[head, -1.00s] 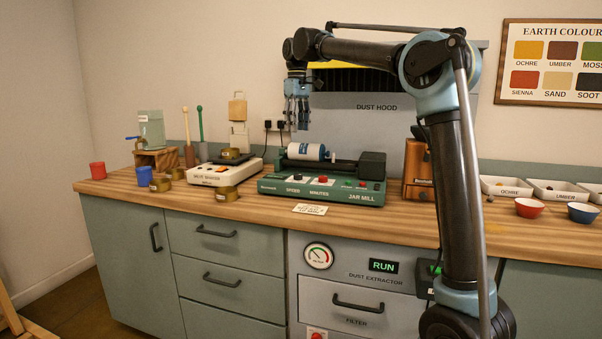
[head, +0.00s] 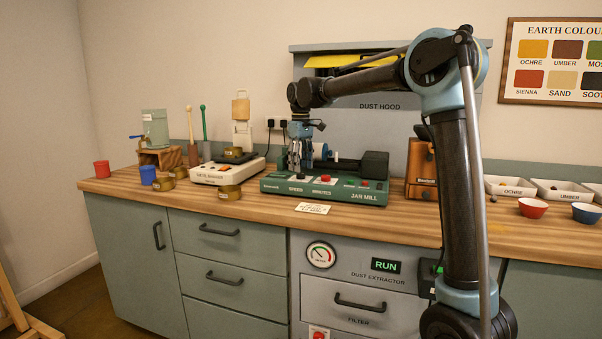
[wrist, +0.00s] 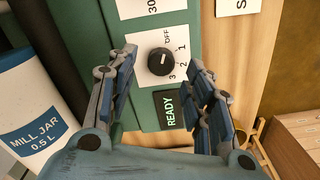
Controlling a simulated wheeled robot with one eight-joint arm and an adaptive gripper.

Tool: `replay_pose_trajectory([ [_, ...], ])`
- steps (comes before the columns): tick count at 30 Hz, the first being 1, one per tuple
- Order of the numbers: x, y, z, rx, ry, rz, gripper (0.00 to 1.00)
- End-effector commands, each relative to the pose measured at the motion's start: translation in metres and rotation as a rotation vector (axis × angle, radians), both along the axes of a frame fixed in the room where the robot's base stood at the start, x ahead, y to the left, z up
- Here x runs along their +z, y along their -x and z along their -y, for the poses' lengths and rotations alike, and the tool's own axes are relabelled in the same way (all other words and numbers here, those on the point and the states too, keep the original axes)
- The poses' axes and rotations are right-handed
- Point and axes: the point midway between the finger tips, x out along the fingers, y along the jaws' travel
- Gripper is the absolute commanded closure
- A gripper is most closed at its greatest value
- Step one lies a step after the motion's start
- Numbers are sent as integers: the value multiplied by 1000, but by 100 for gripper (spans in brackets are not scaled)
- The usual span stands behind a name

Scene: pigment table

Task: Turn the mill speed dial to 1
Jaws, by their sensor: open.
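The jar mill (head: 335,192) is a green machine on the worktop. In the wrist view its speed dial (wrist: 161,61) is a round black knob on a white plate marked OFF, 1, 2 and 3. A short white mark shows on the knob; I cannot tell surely which label it points to. My gripper (wrist: 162,65) is open and empty, its fingers on either side of the dial in the picture. Contact cannot be judged. In the head view my gripper (head: 300,165) hangs over the front left of the mill, above the SPEED label.
The white mill jar (wrist: 30,115) lies at the left in the wrist view. A READY display (wrist: 170,108) is beside the dial. The scale (head: 225,172) stands left of the mill, a paper card (head: 312,208) in front. The dust hood (head: 390,125) rises behind.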

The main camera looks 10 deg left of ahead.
Motion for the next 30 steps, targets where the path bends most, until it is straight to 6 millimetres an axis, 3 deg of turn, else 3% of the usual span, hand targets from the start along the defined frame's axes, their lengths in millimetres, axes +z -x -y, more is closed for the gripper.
replay_pose_trajectory([
  [6, -23, 0, 0, 0, 0, 0, 53],
  [18, -29, 0, 0, 0, 0, 0, 53],
  [20, -29, 0, 0, 0, 0, 0, 64],
  [24, -29, 0, 0, 0, 0, 0, 96],
  [30, -29, 0, 0, -1, 0, 1, 98],
])
